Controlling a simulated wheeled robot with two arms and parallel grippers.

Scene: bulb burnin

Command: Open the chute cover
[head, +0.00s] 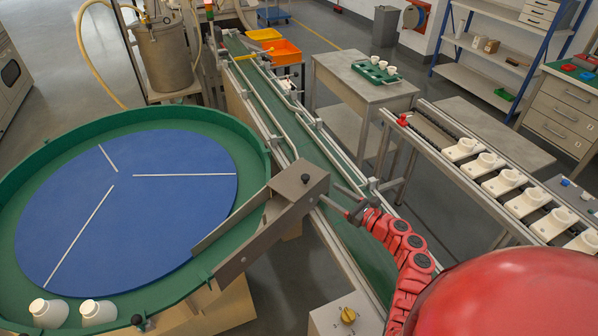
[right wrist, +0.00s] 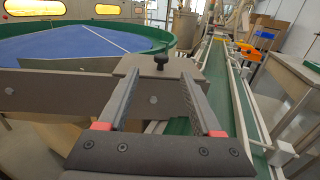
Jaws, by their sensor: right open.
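The chute cover (head: 303,176) is a grey-brown box lid with a small black knob on top. It sits shut-looking over the chute (head: 245,235) between the green-rimmed turntable (head: 130,200) and the green conveyor. My right gripper (head: 343,199) is just to the right of the cover, fingers pointing at it. In the right wrist view the cover (right wrist: 185,68) and its black knob (right wrist: 160,60) stand ahead of my open, empty fingers (right wrist: 160,85). The knob is in line with the gap between them and beyond the tips. My left gripper is not in view.
The railed green conveyor (head: 300,130) runs under my right arm to an orange bin (head: 283,52). A rail with white holders (head: 483,165) is at right. A yellow knob (head: 348,315) is on a box in front.

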